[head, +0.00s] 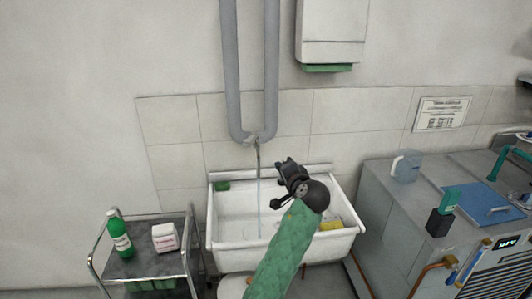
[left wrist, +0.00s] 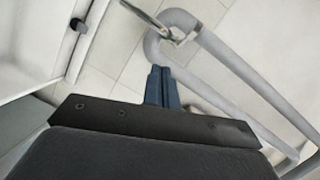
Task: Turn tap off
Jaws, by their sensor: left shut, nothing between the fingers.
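The tap (head: 257,146) sits at the bottom of the grey wall pipes, above the sink, with a thin pale stream of water (head: 258,195) falling from it. In the left wrist view a metallic part of the tap (left wrist: 154,20) shows beyond my fingers, against the bend of the pipe. My left gripper (head: 282,165) is over the sink, to the right of the tap and a little lower in the picture. Its fingers (left wrist: 161,74) are together and empty, and appear apart from the tap. My right gripper is in neither view.
The white sink (head: 228,252) holds a green item (head: 222,186) and a yellow one (head: 330,225). A trolley (head: 140,267) with a green bottle (head: 118,235) and a white box (head: 165,237) stands left. A grey machine (head: 390,225) stands right. A dispenser (head: 332,30) hangs above.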

